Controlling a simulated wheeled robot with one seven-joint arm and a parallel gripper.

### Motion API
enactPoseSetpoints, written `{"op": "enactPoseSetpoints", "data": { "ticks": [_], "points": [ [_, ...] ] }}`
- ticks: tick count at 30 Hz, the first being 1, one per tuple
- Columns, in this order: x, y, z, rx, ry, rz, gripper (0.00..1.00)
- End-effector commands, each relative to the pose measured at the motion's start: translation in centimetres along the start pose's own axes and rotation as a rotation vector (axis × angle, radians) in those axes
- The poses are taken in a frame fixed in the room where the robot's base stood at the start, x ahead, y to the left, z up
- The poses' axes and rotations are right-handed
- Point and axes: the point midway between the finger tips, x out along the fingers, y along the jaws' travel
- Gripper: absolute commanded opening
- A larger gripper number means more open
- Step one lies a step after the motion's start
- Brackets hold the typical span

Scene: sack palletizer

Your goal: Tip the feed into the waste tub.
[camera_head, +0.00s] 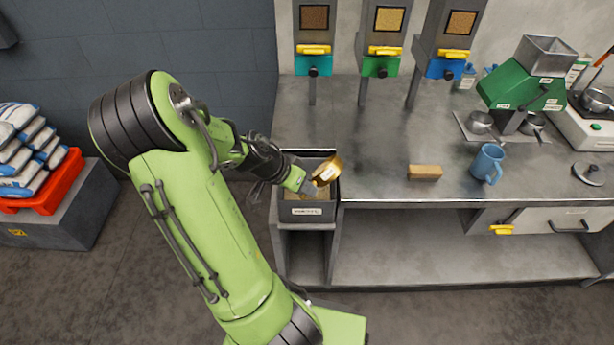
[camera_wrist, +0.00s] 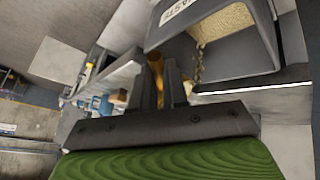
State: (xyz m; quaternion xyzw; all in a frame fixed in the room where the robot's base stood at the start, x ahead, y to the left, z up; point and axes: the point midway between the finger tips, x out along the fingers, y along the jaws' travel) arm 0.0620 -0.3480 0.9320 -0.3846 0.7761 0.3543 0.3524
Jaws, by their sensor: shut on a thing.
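My gripper (camera_head: 311,187) is shut on a brass-coloured cup (camera_head: 328,170) and holds it tilted over the waste tub. The waste tub (camera_head: 306,211) is a dark grey open box with a white label, at the left end of the bench. In the wrist view my gripper's fingers (camera_wrist: 168,85) close on the cup (camera_wrist: 157,72), which is mostly hidden behind them. The tub (camera_wrist: 240,57) shows there with pale grainy feed (camera_wrist: 222,24) inside. A thin trail of grains (camera_wrist: 198,62) shows beside the fingers. The inside of the cup is hidden.
Three dispensers with yellow handles (camera_head: 314,49) stand at the back of the bench. A wooden block (camera_head: 425,172), a blue mug (camera_head: 488,163) and a green mill (camera_head: 522,85) are to the right. Sacks (camera_head: 28,150) lie on a red tray at far left.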

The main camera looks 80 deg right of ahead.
Motion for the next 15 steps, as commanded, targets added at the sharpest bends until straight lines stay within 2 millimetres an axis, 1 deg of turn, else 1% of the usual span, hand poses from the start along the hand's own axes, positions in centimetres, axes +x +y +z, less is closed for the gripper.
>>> {"op": "enactPoseSetpoints", "data": {
  "ticks": [15],
  "points": [
    [0.36, -0.4, 0.26, -0.034, 0.01, 0.061, 0.0]
  ]
}}
